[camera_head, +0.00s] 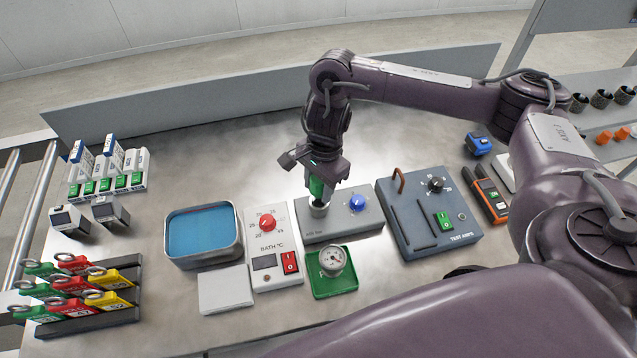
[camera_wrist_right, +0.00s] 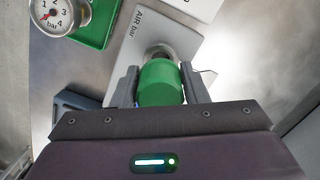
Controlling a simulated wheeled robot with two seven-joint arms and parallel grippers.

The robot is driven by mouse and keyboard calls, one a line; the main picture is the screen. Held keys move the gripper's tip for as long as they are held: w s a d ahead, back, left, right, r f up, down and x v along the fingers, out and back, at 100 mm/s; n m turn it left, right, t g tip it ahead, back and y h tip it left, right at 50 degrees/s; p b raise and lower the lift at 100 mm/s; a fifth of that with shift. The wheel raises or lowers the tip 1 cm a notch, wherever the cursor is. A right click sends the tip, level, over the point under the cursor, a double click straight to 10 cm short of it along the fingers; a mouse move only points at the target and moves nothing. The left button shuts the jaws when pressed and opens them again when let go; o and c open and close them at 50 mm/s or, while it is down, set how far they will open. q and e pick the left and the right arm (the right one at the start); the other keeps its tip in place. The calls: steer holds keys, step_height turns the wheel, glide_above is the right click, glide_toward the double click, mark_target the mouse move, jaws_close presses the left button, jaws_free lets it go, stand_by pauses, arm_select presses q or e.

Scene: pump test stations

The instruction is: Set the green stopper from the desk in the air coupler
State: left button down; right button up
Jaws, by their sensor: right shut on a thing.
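My right gripper (camera_head: 316,180) is shut on the green stopper (camera_head: 316,186). In the right wrist view the stopper (camera_wrist_right: 160,84) sits between the two fingers of the gripper (camera_wrist_right: 158,82). Its lower end is at the metal air coupler (camera_head: 318,208) on the grey air box (camera_head: 345,222). The coupler also shows in the right wrist view (camera_wrist_right: 160,52), right beyond the stopper. I cannot tell how deep the stopper sits in it. The stopper looks about upright. My left gripper is not in view.
A gauge (camera_head: 332,261) stands on a green tray (camera_head: 340,284) in front of the air box. The bath control box (camera_head: 262,222) and a water bath (camera_head: 240,252) are to its left. A test amps box (camera_head: 432,232) is on its right. Lockout tags (camera_head: 75,285) hang at front left.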

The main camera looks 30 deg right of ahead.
steer(key=shift+f+b, duration=1.55)
steer(key=shift+f, duration=0.35)
steer(key=shift+s, duration=0.1)
steer(key=shift+s+f, duration=0.1)
steer(key=o, duration=0.9)
steer(key=shift+f, duration=0.1)
steer(key=shift+c, duration=0.2)
steer(key=shift+o, duration=1)
steer(key=shift+a+f, duration=0.1)
steer(key=r, duration=0.3)
steer(key=r+p, duration=0.1)
steer(key=r, duration=0.1)
steer(key=w+d+r, duration=0.1)
steer(key=r, duration=0.2)
steer(key=shift+r+p, duration=0.3)
steer(key=shift+r, duration=0.05)
